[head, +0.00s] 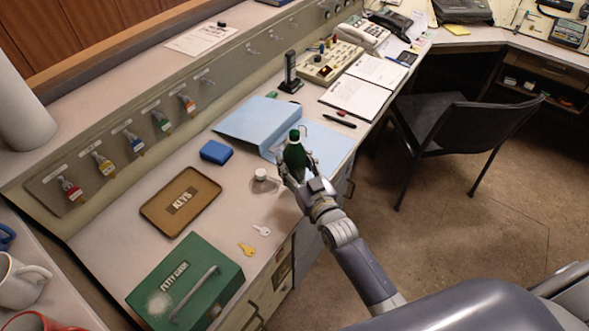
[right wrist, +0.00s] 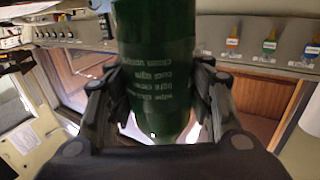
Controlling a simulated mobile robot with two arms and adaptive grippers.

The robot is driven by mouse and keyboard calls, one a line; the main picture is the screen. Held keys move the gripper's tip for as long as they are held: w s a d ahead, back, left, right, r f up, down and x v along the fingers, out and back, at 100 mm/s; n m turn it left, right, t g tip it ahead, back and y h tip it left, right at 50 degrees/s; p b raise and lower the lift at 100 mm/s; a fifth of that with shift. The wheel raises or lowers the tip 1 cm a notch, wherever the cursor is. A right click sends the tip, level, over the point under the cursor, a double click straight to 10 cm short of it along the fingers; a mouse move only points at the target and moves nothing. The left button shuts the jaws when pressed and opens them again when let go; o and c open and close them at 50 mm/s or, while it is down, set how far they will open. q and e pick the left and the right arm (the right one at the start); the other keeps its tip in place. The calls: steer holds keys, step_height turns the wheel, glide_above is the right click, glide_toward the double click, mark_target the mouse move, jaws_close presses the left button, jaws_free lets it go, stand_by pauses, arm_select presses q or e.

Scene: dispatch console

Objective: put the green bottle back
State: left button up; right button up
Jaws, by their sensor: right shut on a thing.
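The green bottle (head: 294,155) is upright in my right gripper (head: 296,172), over the desk's front edge beside the open blue folder. In the right wrist view the dark green bottle (right wrist: 157,70) fills the middle, with white lettering on its side. The fingers of my right gripper (right wrist: 158,100) are closed on it from both sides. Whether the bottle's base touches the desk is hidden by the hand. My left gripper is not in view.
The blue folder (head: 258,119), a blue box (head: 216,152), a small whitish object (head: 263,182), a keys tray (head: 151,211) and a green petty cash box (head: 156,287) lie on the desk. A black chair (head: 463,125) stands at right.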

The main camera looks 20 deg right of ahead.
mark_target(299, 179)
steer(key=shift+w+f, duration=0.1)
steer(key=shift+f, duration=1.6)
steer(key=shift+f, duration=0.2)
steer(key=o, duration=1.2)
steer(key=shift+r, duration=0.2)
steer(key=shift+s+f, duration=0.1)
steer(key=shift+s, duration=0.25)
steer(key=s, duration=0.3)
steer(key=s+d, duration=0.1)
steer(key=s, duration=0.3)
steer(key=s+b, duration=0.1)
steer(key=s, duration=0.3)
steer(key=shift+s+d, duration=0.15)
steer(key=shift+d, duration=0.2)
